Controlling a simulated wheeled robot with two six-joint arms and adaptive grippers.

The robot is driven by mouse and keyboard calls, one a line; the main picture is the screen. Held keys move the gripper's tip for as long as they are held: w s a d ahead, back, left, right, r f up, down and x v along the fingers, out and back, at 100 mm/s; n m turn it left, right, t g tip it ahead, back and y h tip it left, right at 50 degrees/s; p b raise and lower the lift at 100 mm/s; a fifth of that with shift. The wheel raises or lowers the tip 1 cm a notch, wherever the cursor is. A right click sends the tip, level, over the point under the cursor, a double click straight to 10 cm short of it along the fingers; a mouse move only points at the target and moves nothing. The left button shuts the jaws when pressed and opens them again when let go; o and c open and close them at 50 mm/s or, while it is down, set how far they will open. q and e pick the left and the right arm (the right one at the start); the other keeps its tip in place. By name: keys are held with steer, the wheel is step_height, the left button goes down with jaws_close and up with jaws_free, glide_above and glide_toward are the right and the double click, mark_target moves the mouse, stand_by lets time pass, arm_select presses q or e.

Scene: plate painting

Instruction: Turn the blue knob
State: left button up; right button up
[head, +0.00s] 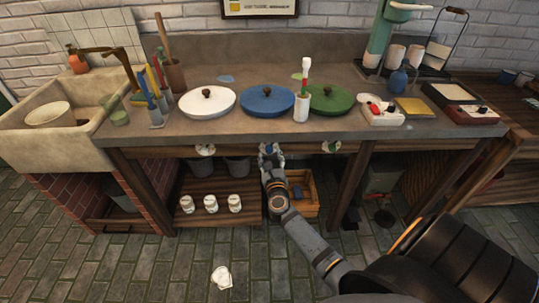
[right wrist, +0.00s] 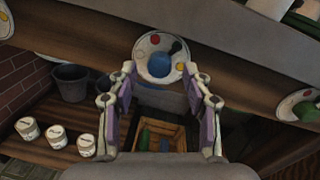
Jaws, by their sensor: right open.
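The blue knob (right wrist: 160,65) sits on a round pale dial plate with coloured dots and a dark pointer, on the counter's front edge. In the right wrist view it lies at upper centre, between my right gripper's two spread fingers. In the head view my right gripper (head: 268,151) reaches up to the counter front below the blue plate (head: 266,100) and mostly hides this knob. The gripper is open, with nothing held. I cannot tell whether the fingers touch the knob. My left gripper is not in view.
A white knob (head: 205,150) and a green knob (head: 331,147) sit to either side on the counter front. Below are a wooden crate (head: 311,207), buckets (head: 238,166) and white jars (head: 210,203). White (head: 207,113) and green (head: 330,110) plates lie on the counter.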

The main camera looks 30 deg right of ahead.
steer(key=shift+w+d, duration=0.25)
steer(key=shift+w, duration=0.3)
steer(key=shift+c, duration=0.3)
jaws_close()
